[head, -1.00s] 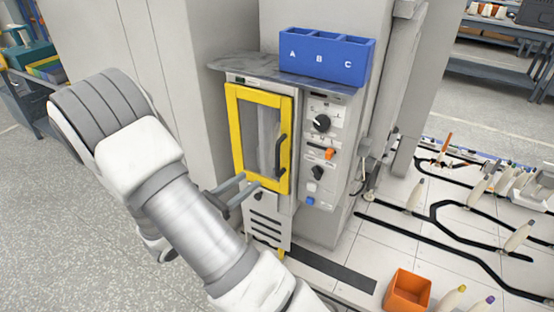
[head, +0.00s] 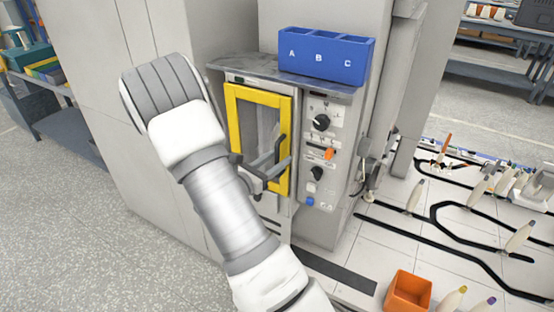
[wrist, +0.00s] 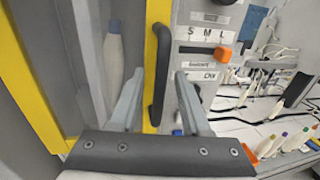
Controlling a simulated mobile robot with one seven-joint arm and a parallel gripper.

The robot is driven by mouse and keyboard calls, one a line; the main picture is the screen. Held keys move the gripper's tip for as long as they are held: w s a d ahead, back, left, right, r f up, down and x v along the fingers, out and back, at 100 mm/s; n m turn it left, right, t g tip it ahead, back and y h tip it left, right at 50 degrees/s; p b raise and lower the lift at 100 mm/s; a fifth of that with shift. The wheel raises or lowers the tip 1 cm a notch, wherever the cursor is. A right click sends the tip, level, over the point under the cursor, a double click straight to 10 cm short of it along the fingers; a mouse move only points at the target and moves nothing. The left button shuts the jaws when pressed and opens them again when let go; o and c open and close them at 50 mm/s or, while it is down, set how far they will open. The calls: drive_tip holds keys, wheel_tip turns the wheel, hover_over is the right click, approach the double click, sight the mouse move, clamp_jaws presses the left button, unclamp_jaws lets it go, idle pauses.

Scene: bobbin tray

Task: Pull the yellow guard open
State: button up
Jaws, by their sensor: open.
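The yellow guard (head: 262,97) is a framed door with a clear window on the front of the grey machine. It looks closed. Its dark upright handle (wrist: 157,75) is on the right side of the frame. My gripper (head: 283,150) is at the handle in the head view and partly hides it. In the wrist view my gripper (wrist: 160,76) is open, with one finger on each side of the handle. I cannot tell whether either finger touches it. A pale bobbin with a blue top (wrist: 115,62) shows behind the window.
A control panel (head: 321,150) with knobs and an orange switch is right of the guard. A blue bin marked A, B, C (head: 325,57) sits on the shelf above. An orange box (head: 407,291) and several bobbins stand on the white surface at right.

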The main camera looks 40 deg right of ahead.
clamp_jaws()
idle(1.3)
